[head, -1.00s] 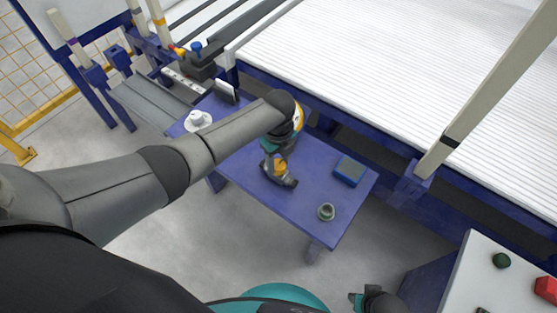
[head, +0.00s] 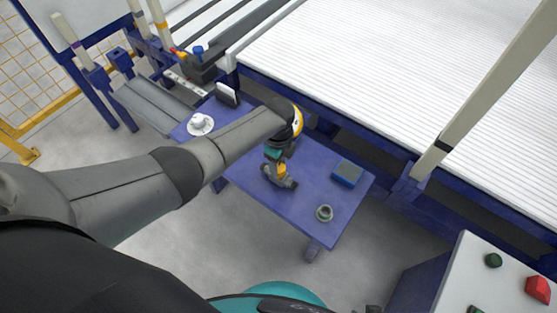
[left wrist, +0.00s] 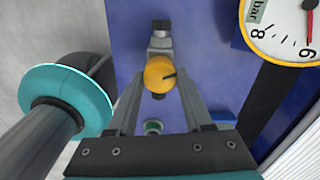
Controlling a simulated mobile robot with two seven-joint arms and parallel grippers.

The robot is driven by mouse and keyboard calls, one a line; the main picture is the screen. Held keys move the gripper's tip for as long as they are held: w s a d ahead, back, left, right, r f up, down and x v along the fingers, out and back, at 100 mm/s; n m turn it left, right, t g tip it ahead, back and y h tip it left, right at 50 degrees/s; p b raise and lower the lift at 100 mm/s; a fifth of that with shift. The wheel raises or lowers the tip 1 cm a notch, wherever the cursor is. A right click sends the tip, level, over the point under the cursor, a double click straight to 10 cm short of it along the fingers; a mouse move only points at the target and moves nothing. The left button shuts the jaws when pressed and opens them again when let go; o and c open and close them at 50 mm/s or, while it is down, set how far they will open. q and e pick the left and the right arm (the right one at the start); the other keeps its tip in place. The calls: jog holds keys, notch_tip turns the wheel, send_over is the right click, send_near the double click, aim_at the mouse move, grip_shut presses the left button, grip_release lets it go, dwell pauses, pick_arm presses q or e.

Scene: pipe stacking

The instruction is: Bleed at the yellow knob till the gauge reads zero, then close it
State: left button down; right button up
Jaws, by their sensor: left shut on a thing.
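The yellow knob (left wrist: 160,75) has a dark line on its face and sits between the finger tips of my left gripper (left wrist: 158,88) in the left wrist view. The knob also shows in the head view (head: 281,170), just below my left gripper (head: 278,158). My left gripper is shut on it. The gauge (left wrist: 285,25) is partly cut off at the top right of the left wrist view. It has a yellow rim, a white face marked bar and a red needle pointing near the 6. In the head view my arm partly hides the gauge (head: 297,122).
A white ribbed bed (head: 400,70) lies behind. A panel (head: 490,290) with buttons stands at lower right.

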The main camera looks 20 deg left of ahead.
pick_arm(q)
jog(key=n+p, duration=0.1)
jog(key=n, duration=0.1)
jog(key=shift+r+n, duration=0.1)
jog(key=shift+n, duration=0.3)
jog(key=n+p, duration=0.1)
jog(key=n, duration=0.1)
jog(key=shift+n, duration=0.4)
jog(key=n+p, duration=0.1)
jog(key=n, duration=0.3)
jog(key=shift+n+p, duration=0.3)
jog(key=shift+n, duration=1.5)
pick_arm(e)
jog(key=shift+s+d+r, duration=0.1)
jog(key=shift+s+d, duration=0.25)
jog(key=shift+s, duration=0.55)
jog(key=shift+s+d+r, duration=0.1)
jog(key=shift+s+d, duration=0.3)
jog(key=shift+s, duration=0.55)
jog(key=shift+s+d+r, duration=0.1)
jog(key=shift+s+d, duration=0.25)
jog(key=shift+s, duration=0.55)
jog(key=shift+s+a, duration=0.15)
jog(key=shift+s, duration=0.15)
pick_arm(q)
jog(key=shift+c, duration=1.5)
grip_release()
pick_arm(e)
jog(key=shift+w+a, duration=0.1)
jog(key=shift+a, duration=0.05)
